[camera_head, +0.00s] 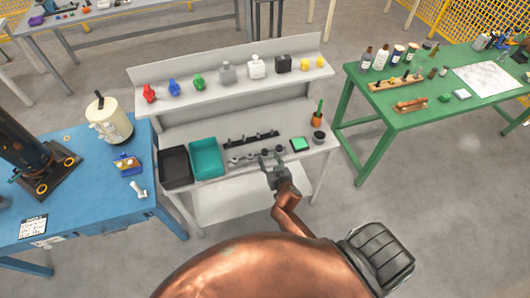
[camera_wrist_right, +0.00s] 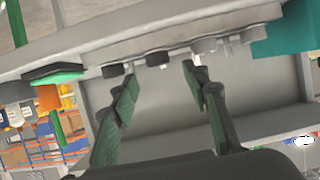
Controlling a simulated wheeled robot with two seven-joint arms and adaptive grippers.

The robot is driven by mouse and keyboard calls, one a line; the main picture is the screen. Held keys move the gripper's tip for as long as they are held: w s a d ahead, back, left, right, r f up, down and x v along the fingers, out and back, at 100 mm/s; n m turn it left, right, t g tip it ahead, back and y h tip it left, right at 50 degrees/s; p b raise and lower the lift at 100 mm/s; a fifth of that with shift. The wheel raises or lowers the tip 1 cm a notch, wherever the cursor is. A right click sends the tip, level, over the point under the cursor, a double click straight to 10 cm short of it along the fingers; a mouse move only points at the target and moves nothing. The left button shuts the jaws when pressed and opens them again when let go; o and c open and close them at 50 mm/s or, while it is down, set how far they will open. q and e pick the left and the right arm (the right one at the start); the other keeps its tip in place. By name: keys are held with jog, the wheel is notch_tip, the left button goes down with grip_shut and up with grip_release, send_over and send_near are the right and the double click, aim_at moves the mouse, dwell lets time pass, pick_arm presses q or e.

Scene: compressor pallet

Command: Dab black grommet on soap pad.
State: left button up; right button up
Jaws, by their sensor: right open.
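The soap pad (camera_head: 299,144) is a green square in a dark frame on the right of the grey bench; it also shows at the left of the right wrist view (camera_wrist_right: 56,76). A black grommet (camera_head: 280,149) sits by the grey holder strip, left of the pad; dark round pieces also show along the bench edge in the wrist view (camera_wrist_right: 113,70). My right gripper (camera_head: 273,164) is open at the bench's front edge, just in front of these pieces. Its fingers (camera_wrist_right: 160,92) are spread with nothing held between them. My left gripper is not in view.
A teal tray (camera_head: 206,158) and a black tray (camera_head: 174,167) stand left of the strip. A dark rack (camera_head: 251,139) lies behind it. An orange pot (camera_head: 317,119) and a dark cup (camera_head: 319,137) stand at right.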

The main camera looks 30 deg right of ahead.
aim_at(264, 150)
jog(key=x, duration=0.6)
jog(key=shift+s+d, duration=0.1)
jog(key=shift+c, duration=0.5)
jog(key=c, duration=0.9)
jog(key=shift+o, duration=0.2)
jog(key=shift+r, duration=0.2)
